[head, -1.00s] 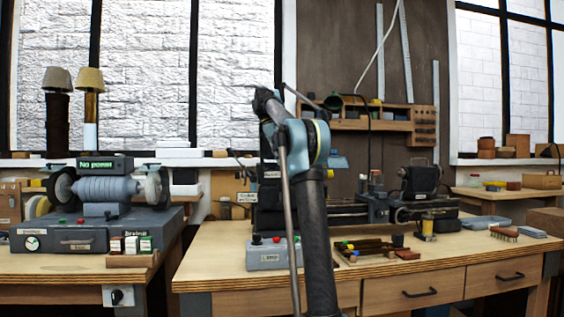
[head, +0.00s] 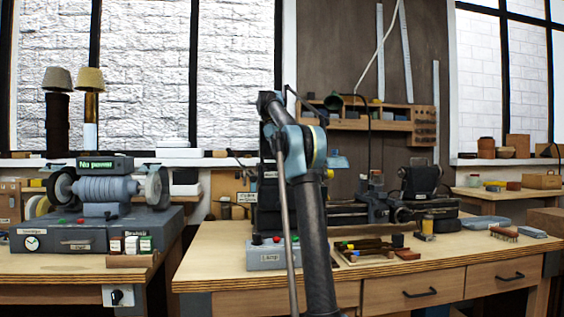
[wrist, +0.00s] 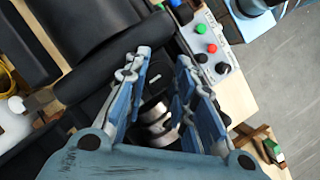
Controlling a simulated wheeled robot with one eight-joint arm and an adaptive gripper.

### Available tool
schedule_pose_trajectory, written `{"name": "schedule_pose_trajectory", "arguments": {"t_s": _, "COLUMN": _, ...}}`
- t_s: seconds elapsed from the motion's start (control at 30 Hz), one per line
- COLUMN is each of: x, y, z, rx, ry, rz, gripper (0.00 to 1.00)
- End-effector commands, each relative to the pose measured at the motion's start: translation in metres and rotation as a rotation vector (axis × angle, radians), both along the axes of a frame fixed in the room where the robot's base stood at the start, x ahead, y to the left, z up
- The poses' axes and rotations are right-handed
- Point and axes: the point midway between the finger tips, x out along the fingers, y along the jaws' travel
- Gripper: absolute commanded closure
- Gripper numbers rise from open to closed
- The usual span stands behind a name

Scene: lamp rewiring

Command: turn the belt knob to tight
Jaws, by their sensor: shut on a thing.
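In the wrist view, the two light blue fingers of my gripper (wrist: 162,90) reach in from the bottom and stand either side of a dark part with a small white mark, which I take to be the belt knob (wrist: 155,74). The gripper is shut on it. The fingers hide its sides, and I cannot read its setting. A shiny metal pulley-like part (wrist: 157,124) shows between the fingers nearer the palm. In the head view, my arm hides the knob. A light blue part, probably of my gripper, shows just right of the arm.
A grey control box (head: 268,256) with red, green and black buttons sits close by on the bench; it also shows in the wrist view (wrist: 224,66). The lathe (head: 345,213) extends right. A tool tray (head: 372,258) lies in front. A grinder (head: 105,190) stands left, its display reading "No power".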

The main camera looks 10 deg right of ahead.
Motion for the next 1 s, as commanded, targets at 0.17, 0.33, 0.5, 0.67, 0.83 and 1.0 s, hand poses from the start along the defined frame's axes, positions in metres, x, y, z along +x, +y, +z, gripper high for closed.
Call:
{"name": "schedule_pose_trajectory", "arguments": {"t_s": 0.17, "x": 0.0009, "y": -0.0001, "z": -0.0009, "rx": 0.0, "ry": -0.001, "rz": 0.0, "gripper": 0.72}}
{"name": "schedule_pose_trajectory", "arguments": {"t_s": 0.33, "x": 0.0004, "y": -0.0001, "z": -0.0005, "rx": 0.0, "ry": -0.001, "rz": 0.0, "gripper": 0.56}}
{"name": "schedule_pose_trajectory", "arguments": {"t_s": 0.5, "x": 0.0, "y": -0.0001, "z": -0.0002, "rx": 0.0, "ry": 0.0, "rz": 0.001, "gripper": 0.56}}
{"name": "schedule_pose_trajectory", "arguments": {"t_s": 0.67, "x": -0.0004, "y": 0.0002, "z": -0.0001, "rx": 0.001, "ry": 0.001, "rz": 0.02, "gripper": 0.56}}
{"name": "schedule_pose_trajectory", "arguments": {"t_s": 0.83, "x": -0.0012, "y": 0.0009, "z": 0.0, "rx": 0.0, "ry": 0.0, "rz": 0.115, "gripper": 0.56}}
{"name": "schedule_pose_trajectory", "arguments": {"t_s": 1.0, "x": -0.0024, "y": 0.0015, "z": 0.0002, "rx": -0.001, "ry": -0.001, "rz": 0.272, "gripper": 0.56}}
